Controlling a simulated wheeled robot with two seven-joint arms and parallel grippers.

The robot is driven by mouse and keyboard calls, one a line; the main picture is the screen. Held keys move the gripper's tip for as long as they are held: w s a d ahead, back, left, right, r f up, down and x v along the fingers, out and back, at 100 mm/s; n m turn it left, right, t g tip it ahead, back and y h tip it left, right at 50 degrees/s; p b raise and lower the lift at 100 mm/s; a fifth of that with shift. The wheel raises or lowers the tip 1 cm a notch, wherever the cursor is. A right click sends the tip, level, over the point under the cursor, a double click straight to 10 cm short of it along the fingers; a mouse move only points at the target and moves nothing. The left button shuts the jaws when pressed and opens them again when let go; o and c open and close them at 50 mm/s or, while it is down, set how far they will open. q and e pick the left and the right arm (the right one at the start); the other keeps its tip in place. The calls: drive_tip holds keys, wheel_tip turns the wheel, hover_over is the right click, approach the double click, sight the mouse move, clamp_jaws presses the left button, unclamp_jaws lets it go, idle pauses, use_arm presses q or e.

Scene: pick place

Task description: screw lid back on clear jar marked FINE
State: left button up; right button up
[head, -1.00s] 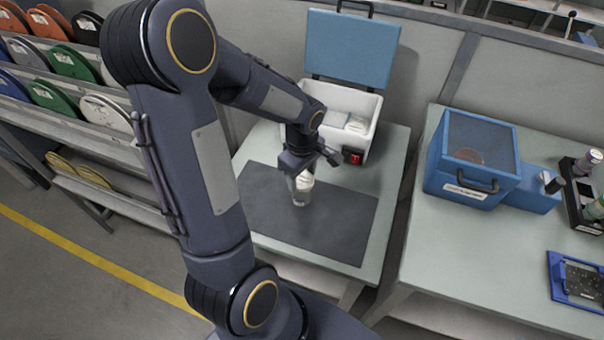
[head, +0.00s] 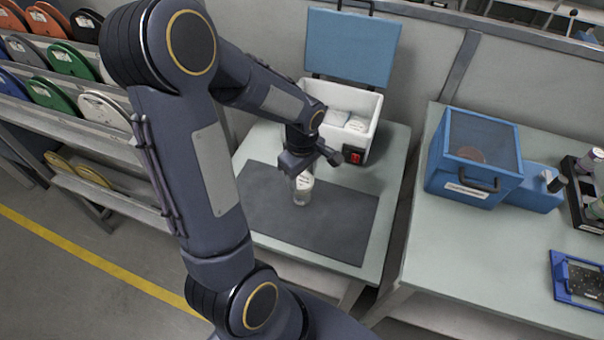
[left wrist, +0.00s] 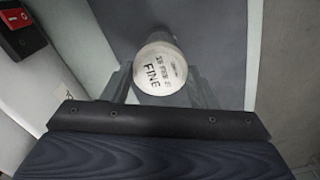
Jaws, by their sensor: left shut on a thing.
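The clear jar (head: 302,194) stands upright on the dark mat (head: 345,215), with a pale label or content showing in its upper part. In the left wrist view a round, pale lid (left wrist: 160,70) faces me, with FINE and smaller dark print on its top. My left gripper (head: 301,170) points down at the jar's top. In the left wrist view its fingers (left wrist: 164,84) lie on both sides of the lid, shut on it. The lid hides the jar below it, so I cannot tell how far it is seated. My right gripper is not in view.
A white box (head: 366,124) with a raised blue lid (head: 352,48) and a red switch stands just behind the mat. A blue case (head: 470,155) is on the right-hand table (head: 450,260). Spool racks stand left. The mat's front is clear.

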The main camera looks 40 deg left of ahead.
use_arm(q)
drive_tip(key=shift+f, duration=0.2)
idle(0.8)
drive_tip(key=m, duration=0.4)
drive_tip(key=m, duration=0.4)
idle(0.4)
drive_tip(key=m, duration=0.4)
drive_tip(key=shift+p, duration=0.35)
